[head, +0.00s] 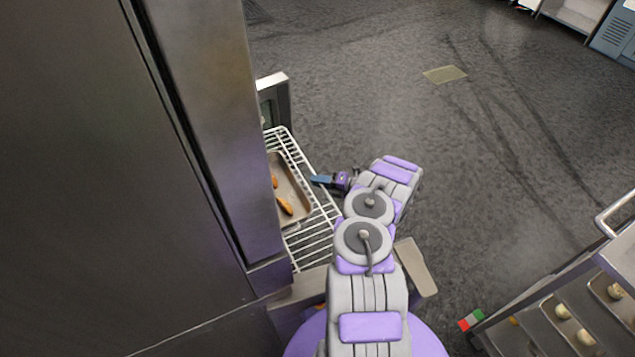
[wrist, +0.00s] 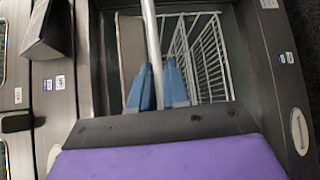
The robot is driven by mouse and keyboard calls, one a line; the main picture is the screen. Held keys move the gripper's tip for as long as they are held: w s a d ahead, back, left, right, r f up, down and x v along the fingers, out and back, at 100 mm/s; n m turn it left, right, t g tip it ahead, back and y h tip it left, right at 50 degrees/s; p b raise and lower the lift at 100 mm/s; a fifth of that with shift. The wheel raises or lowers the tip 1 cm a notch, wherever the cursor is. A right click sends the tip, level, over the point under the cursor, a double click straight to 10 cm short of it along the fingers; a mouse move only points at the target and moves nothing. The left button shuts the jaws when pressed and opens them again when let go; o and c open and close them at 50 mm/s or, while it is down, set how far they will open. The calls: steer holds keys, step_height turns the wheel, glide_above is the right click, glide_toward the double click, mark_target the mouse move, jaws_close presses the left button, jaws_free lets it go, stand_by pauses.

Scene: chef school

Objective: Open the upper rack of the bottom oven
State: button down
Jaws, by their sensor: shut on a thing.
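The white wire rack (head: 310,240) sticks out from the steel oven (head: 215,120) in the head view. A metal tray (head: 298,200) with orange-brown food pieces rests on it. My gripper (head: 318,180), with blue fingertips, is at the rack's outer front edge. In the wrist view, its two blue fingers (wrist: 158,88) are shut on a pale bar of the rack (wrist: 152,30), which runs between them. The tray's edge (wrist: 131,45) shows left of the bar, and more white wire grid (wrist: 205,55) shows to the right. The rack's inner end is hidden by the oven.
An open door panel (head: 275,95) stands beyond the rack. A metal trolley (head: 570,310) with trays of food stands at the lower right.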

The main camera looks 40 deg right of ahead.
steer(key=shift+s+f, duration=0.15)
steer(key=shift+f, duration=0.15)
steer(key=c, duration=1.3)
jaws_free()
steer(key=shift+o, duration=0.2)
steer(key=shift+r, duration=0.1)
steer(key=shift+d+r, duration=0.1)
steer(key=p+v, duration=0.3)
steer(key=v, duration=1.4)
steer(key=shift+d+p, duration=0.1)
steer(key=shift+p, duration=0.2)
